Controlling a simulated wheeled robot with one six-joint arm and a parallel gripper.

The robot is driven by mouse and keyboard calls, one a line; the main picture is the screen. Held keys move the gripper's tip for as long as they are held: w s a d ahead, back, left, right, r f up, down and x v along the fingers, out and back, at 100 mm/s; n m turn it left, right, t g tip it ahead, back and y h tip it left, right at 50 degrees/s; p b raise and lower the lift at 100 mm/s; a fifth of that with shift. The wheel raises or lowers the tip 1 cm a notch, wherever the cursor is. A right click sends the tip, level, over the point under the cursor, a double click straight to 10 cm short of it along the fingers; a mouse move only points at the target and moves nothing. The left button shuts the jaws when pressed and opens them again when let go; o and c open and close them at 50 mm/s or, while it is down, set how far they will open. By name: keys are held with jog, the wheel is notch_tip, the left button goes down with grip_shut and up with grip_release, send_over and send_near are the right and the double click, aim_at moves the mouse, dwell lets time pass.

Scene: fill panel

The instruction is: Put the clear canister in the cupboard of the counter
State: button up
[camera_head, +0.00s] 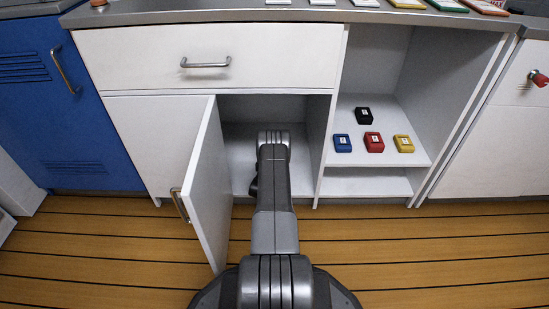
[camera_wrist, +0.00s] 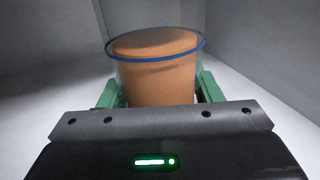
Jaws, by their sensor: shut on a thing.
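The clear canister (camera_wrist: 155,75) shows in the wrist view, with a blue rim line and orange-brown contents. It stands upright between the green fingers of my gripper (camera_wrist: 158,90), which is shut on it. The cupboard (camera_head: 240,150) of the counter is open in the head view, its white door (camera_head: 205,185) swung out to the left. My arm reaches into the cupboard. In the head view the arm hides the gripper and canister. In the wrist view, pale walls and a white floor surround the canister. Whether its base touches the floor is hidden.
A closed drawer (camera_head: 208,62) is above the cupboard. To the right, an open shelf (camera_head: 385,105) holds black (camera_head: 364,116), blue (camera_head: 342,143), red (camera_head: 374,143) and yellow (camera_head: 404,144) boxes. The open door stands close to my arm's left. A blue cabinet (camera_head: 62,110) is at far left.

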jog(key=o, duration=1.2)
jog(key=shift+c, duration=0.2)
jog(key=shift+s+r, duration=0.1)
jog(key=shift+r, duration=0.05)
jog(key=p+v, duration=0.4)
jog(key=v, duration=0.6)
jog(key=shift+s+a+r, duration=0.1)
jog(key=shift+s+a, duration=0.1)
jog(key=shift+s, duration=0.1)
jog(key=shift+s+a, duration=0.15)
jog(key=shift+s, duration=0.45)
